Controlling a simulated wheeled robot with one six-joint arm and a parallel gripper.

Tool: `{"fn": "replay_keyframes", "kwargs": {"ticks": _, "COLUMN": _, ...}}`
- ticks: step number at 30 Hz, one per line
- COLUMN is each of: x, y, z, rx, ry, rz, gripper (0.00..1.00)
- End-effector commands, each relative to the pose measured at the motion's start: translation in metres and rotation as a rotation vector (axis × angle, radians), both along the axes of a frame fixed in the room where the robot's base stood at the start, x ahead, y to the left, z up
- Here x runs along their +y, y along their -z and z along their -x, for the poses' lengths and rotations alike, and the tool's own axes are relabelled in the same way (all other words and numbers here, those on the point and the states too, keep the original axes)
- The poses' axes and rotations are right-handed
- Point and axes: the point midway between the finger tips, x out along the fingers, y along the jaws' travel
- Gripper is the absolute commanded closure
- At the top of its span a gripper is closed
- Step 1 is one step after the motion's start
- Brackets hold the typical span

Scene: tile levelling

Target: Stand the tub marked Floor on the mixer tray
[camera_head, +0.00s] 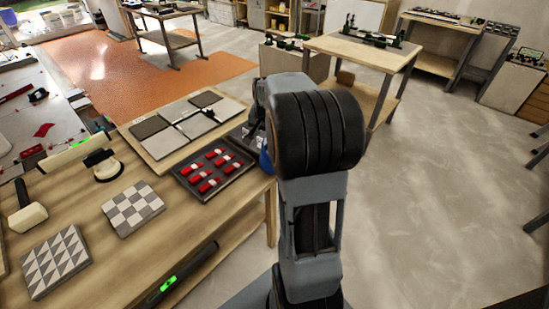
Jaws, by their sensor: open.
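My arm stands in front of the right end of the workbench. My gripper (254,122) shows only in part as a dark shape beside the arm, above the bench's right end; its jaws are open. A small piece of a blue object (265,161) shows at the bench's right edge, just below my gripper, mostly hidden by my arm. I cannot tell whether it is a tub, and no Floor marking can be read. I cannot make out the mixer tray for certain.
A table (345,50) stands behind. Open floor lies right.

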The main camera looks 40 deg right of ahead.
Motion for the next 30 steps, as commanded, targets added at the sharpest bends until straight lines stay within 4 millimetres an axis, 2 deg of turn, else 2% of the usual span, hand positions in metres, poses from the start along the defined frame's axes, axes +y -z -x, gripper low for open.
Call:
{"fn": "replay_keyframes", "kwargs": {"ticks": 3, "x": -0.001, "y": 0.011, "z": -0.003, "rx": 0.001, "ry": -0.001, "rz": -0.001, "gripper": 0.58}}
{"fn": "replay_keyframes", "kwargs": {"ticks": 8, "x": -0.001, "y": 0.017, "z": -0.004, "rx": 0.001, "ry": -0.002, "rz": 0.000, "gripper": 0.58}}
{"fn": "replay_keyframes", "kwargs": {"ticks": 18, "x": -0.008, "y": 0.058, "z": -0.012, "rx": 0.002, "ry": -0.003, "rz": 0.000, "gripper": 0.58}}
{"fn": "replay_keyframes", "kwargs": {"ticks": 30, "x": -0.009, "y": 0.065, "z": -0.014, "rx": 0.000, "ry": -0.003, "rz": 0.000, "gripper": 0.59}}
